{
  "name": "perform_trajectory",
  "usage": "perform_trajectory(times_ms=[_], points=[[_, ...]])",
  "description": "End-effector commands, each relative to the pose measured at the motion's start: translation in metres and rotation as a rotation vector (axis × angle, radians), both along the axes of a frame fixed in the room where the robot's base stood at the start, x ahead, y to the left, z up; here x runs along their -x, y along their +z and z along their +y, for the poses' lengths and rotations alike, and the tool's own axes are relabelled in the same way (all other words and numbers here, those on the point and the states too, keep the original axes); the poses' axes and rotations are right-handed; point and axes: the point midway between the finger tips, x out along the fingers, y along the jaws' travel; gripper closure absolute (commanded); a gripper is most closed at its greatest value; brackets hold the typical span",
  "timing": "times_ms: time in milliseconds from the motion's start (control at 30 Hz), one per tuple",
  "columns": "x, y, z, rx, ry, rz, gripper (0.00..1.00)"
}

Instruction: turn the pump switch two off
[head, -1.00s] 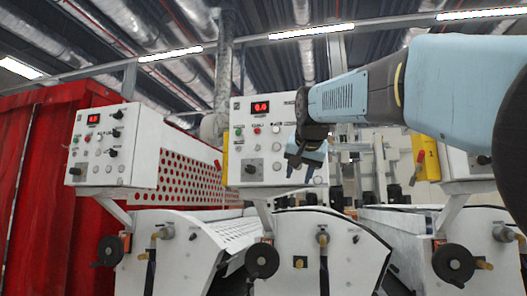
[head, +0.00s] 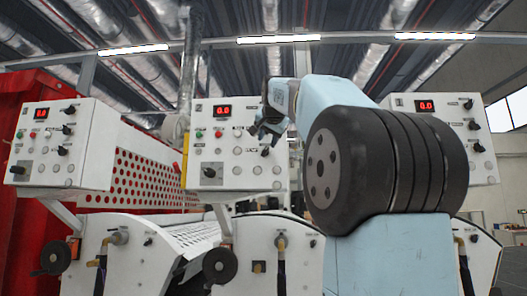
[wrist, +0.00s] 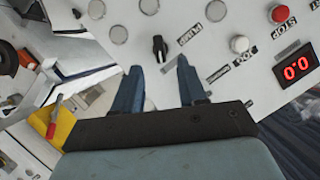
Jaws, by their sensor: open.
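In the wrist view, a black rotary switch (wrist: 159,47) stands on a white control panel (wrist: 222,20), just beyond and between my fingertips, apart from them. A label beside it appears to begin with "PUMP"; the number is not readable. My gripper (wrist: 157,75) is open, its two blue-grey fingers on either side of empty space. In the head view, my gripper (head: 266,128) is in front of the upper right part of the middle control panel (head: 222,155). It partly covers the switches there, so the one in the wrist view is hard to single out.
The middle panel carries a red 0.0 display (head: 222,111), a red button (head: 218,134) and a black lower knob (head: 209,172). Similar panels stand at left (head: 85,150) and right (head: 482,135). White machine bodies with black handwheels (head: 220,266) lie below.

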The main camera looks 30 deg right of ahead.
Motion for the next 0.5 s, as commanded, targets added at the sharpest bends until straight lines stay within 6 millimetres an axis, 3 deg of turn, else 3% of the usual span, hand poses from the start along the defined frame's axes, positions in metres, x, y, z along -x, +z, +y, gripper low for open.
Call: perform_trajectory(times_ms=[300,500], points=[[-0.047,-0.018,-0.019,0.0,-0.001,0.002,0.58],[-0.062,-0.024,-0.025,0.0,0.001,0.001,0.58]])
